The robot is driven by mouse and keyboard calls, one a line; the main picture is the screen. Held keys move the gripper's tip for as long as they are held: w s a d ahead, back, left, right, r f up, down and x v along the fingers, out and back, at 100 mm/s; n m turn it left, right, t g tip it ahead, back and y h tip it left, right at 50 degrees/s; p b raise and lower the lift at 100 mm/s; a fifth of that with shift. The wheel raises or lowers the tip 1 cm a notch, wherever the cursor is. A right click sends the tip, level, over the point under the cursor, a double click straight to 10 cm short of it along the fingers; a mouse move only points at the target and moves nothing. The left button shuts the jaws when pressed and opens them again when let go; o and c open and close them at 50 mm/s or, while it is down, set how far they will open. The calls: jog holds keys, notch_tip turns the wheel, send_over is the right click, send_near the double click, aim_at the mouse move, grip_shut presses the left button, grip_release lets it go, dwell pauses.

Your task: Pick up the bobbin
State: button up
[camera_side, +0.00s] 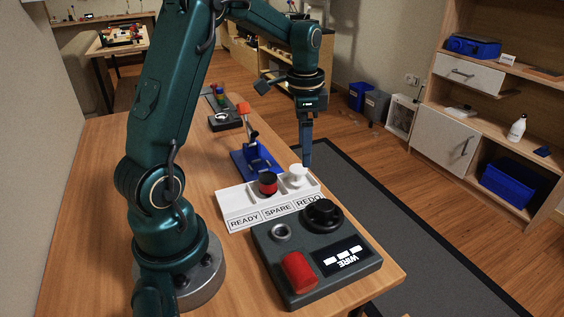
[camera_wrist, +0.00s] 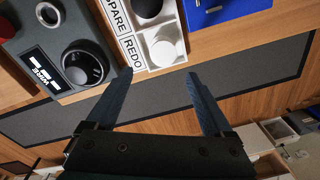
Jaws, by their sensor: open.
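A white bobbin-like spool (camera_side: 297,175) stands in the REDO compartment of the white labelled tray (camera_side: 236,200); its round top (camera_wrist: 163,48) also shows in the wrist view. A red spool with a black top (camera_side: 268,183) stands in the SPARE compartment. The READY compartment looks empty. My gripper (camera_side: 306,158) points down just behind the tray's right end, near the white spool. In the wrist view my gripper (camera_wrist: 160,77) is open, with nothing between its fingers. The white spool lies just beyond the fingertips, apart from them.
A dark panel box (camera_side: 275,262) with a black knob (camera_side: 322,215), a red cylinder (camera_side: 298,271) and a WIRE display (camera_side: 342,258) stands in front of the tray. A blue stand (camera_side: 256,160) is behind it. The table's right edge is close to my gripper.

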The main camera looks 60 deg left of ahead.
aim_at(297, 169)
jog(key=f, duration=0.1)
jog(key=a+f, duration=0.1)
jog(key=s+f, duration=0.1)
jog(key=shift+a+n+g, duration=0.15)
jog(key=shift+n+g, duration=0.15)
jog(key=shift+g, duration=0.1)
jog(key=shift+f, duration=2.1)
grip_shut()
